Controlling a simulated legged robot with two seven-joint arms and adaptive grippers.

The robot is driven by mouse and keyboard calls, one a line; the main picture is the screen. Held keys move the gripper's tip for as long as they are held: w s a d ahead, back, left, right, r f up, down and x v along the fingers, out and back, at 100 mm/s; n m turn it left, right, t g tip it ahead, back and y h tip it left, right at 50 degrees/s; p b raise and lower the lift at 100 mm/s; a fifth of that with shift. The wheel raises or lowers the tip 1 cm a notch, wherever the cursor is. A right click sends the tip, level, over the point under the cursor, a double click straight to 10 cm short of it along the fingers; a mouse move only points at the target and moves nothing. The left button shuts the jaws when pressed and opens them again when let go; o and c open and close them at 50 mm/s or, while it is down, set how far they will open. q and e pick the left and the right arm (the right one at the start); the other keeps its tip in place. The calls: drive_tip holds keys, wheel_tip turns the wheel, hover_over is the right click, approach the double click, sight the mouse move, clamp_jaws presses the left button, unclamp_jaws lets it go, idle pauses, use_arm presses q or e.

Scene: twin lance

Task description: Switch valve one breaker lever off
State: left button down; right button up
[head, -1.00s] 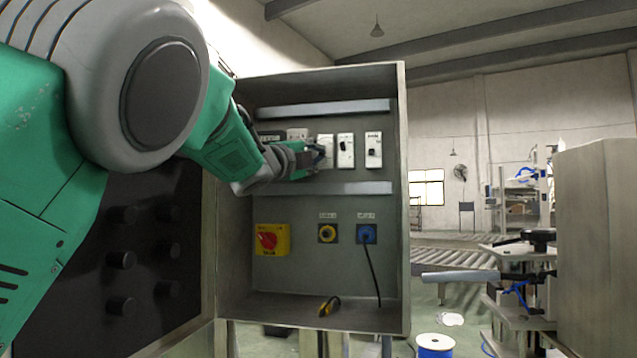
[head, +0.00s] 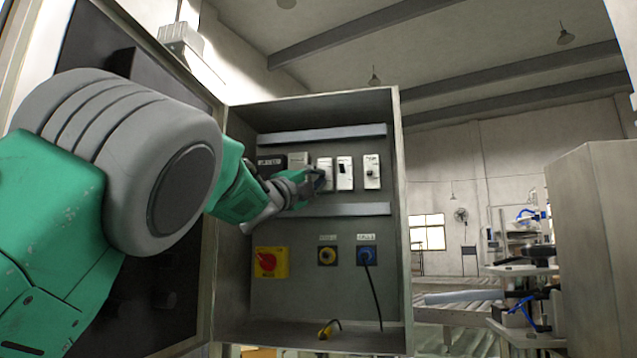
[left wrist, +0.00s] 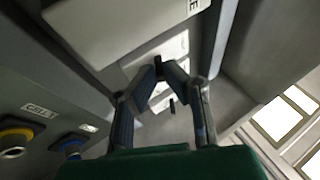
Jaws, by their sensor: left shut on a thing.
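Inside an open grey electrical cabinet (head: 403,230), a row of breakers sits between two grey rails. My left gripper (head: 322,182) reaches in at the white breaker (head: 325,166) left of the breaker with a black lever (head: 344,172). In the left wrist view, my left gripper (left wrist: 158,72) has its fingertips closed on a small black breaker lever (left wrist: 157,59). The fingers hide part of the lever, and I cannot read the breaker labels or tell the lever's position. My right gripper is not in view.
Below the row are a red rotary switch (head: 266,263) on a yellow plate, a yellow-ringed socket (head: 327,256) and a blue socket (head: 366,256) with a black cable (head: 375,295). The cabinet walls enclose my left gripper. A grey box (head: 580,240) stands at the right.

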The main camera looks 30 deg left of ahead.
use_arm(q)
drive_tip(key=shift+w+f, duration=0.15)
drive_tip(key=shift+f, duration=0.25)
drive_tip(key=c, duration=1.9)
unclamp_jaws()
drive_tip(key=shift+c, duration=0.2)
drive_tip(key=shift+r, duration=0.1)
drive_tip(key=shift+r, duration=0.1)
drive_tip(key=v, duration=1.2)
